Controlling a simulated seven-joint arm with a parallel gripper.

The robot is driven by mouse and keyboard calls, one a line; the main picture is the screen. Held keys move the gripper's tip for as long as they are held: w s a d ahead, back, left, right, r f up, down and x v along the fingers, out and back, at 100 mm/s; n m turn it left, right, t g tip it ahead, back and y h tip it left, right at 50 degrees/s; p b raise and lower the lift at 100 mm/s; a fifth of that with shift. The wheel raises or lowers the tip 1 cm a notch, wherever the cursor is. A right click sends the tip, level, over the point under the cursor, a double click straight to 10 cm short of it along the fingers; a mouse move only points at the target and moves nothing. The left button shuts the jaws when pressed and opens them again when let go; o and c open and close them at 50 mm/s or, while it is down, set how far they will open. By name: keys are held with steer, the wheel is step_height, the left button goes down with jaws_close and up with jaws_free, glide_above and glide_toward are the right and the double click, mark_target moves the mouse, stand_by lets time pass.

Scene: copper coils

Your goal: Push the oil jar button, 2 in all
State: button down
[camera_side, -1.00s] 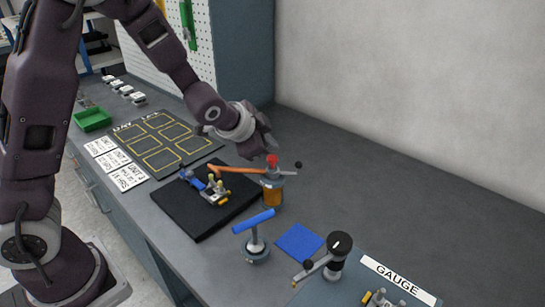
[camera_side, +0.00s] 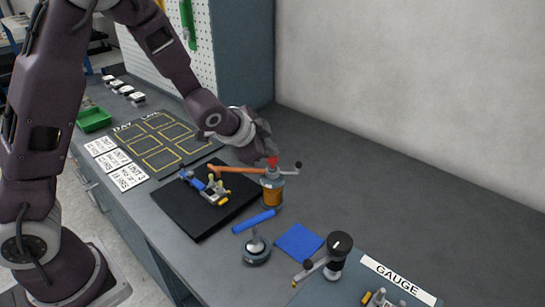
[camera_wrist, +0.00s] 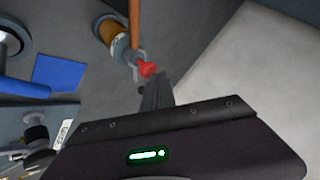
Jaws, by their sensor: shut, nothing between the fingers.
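The oil jar (camera_side: 272,193) stands on the bench, an amber cylinder with a grey top and an orange spout reaching left over the black mat. Its red button (camera_side: 272,161) sits on top. In the wrist view the jar (camera_wrist: 113,33) is at the upper middle and the red button (camera_wrist: 148,69) shows just beyond the fingertips. My gripper (camera_side: 266,152) is shut and empty, with its fingertips close at the button. I cannot tell whether they touch it. The fingers (camera_wrist: 155,92) also show in the wrist view.
A black mat (camera_side: 190,222) with a small blue, grey and yellow assembly (camera_side: 210,187) lies left of the jar. The bench behind the jar is clear.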

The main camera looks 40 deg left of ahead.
mark_target(269, 159)
steer(key=shift+f, duration=0.7)
stand_by(0.4)
steer(key=shift+r, duration=1.25)
steer(key=shift+r, duration=2.5)
steer(key=s+r+n+g, duration=0.1)
steer(key=s+r+n, duration=0.15)
steer(key=s, duration=0.35)
steer(key=s+r+n, duration=0.1)
steer(key=s+r, duration=0.3)
steer(key=s, duration=0.2)
steer(key=s+d+n+g+h, duration=0.1)
steer(key=s+n, duration=0.3)
steer(key=s, duration=1.6)
steer(key=shift+d+g, duration=0.55)
steer(key=shift+g, duration=0.25)
